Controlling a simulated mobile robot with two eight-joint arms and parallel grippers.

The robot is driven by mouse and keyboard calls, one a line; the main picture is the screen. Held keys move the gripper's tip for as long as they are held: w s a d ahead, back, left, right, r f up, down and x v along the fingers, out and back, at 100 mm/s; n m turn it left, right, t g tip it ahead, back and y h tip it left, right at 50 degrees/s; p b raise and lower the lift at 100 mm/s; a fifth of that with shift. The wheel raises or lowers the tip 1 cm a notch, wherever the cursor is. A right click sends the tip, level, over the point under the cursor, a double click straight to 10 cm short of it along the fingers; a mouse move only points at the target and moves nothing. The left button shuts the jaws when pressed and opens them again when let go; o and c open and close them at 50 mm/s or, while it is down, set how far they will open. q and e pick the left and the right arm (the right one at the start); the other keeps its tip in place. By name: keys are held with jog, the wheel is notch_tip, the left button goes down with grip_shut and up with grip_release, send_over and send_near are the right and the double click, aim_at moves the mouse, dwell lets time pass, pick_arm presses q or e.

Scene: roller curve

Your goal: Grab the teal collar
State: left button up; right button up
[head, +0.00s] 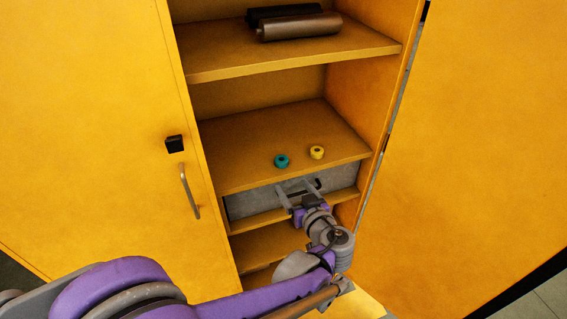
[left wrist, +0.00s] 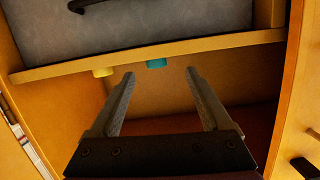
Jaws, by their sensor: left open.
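The teal collar (head: 281,161) is a small ring standing near the front edge of the middle cabinet shelf in the head view. In the left wrist view, which looks turned over, part of the teal collar (left wrist: 156,63) shows at the shelf edge, roughly between my fingertips in the picture. My left gripper (head: 297,187) is open and empty, in front of the cabinet and just below the collar in the head view. It also shows in the left wrist view (left wrist: 160,73), with its two fingers apart. My right gripper is not in view.
A yellow collar (head: 317,152) stands right of the teal one on the same shelf (head: 240,150). A grey bin (head: 338,184) sits below that shelf. Dark rollers (head: 298,27) lie on the upper shelf. Open yellow doors (head: 85,120) flank the cabinet. The shelf behind the collars is clear.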

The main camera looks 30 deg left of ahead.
aim_at(284, 164)
pick_arm(q)
jog(key=shift+n+t+y, duration=0.3)
jog(key=shift+n+y, duration=0.1)
jog(key=w+a, duration=0.2)
jog(key=w, duration=0.1)
jog(key=w+a, duration=0.1)
jog(key=shift+w+a, duration=0.25)
jog(key=shift+w, duration=0.1)
jog(key=shift+p+x, duration=0.3)
jog(key=shift+x, duration=2.4)
jog(key=shift+s+a, duration=0.1)
jog(key=shift+s, duration=0.05)
jog(key=shift+r, duration=0.1)
jog(key=shift+c, duration=0.4)
grip_shut()
